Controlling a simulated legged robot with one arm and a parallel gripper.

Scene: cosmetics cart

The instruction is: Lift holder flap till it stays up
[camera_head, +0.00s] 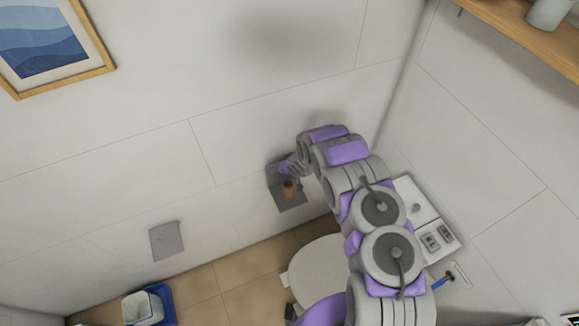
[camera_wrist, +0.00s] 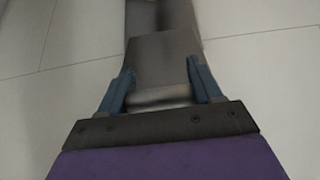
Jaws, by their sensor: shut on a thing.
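The holder (camera_head: 292,201) is a dark grey fitting on the far wall, with a small brown cylinder (camera_head: 288,188) at it. My gripper (camera_head: 287,171) is at the holder's upper part, and my arm hides part of it. In the wrist view, the blue fingers of my gripper (camera_wrist: 160,72) stand on either side of a grey flat piece, which looks like the flap (camera_wrist: 165,52). They are shut on it. A pale rounded edge (camera_wrist: 162,95) shows between the finger bases. The flap's exact angle is hard to tell.
A toilet (camera_head: 315,268) stands below my arm. A white panel with controls (camera_head: 425,215) is to its right. A grey square plate (camera_head: 166,241) is on the wall to the left, above a blue bin (camera_head: 164,302). A wooden shelf (camera_head: 535,38) is at upper right.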

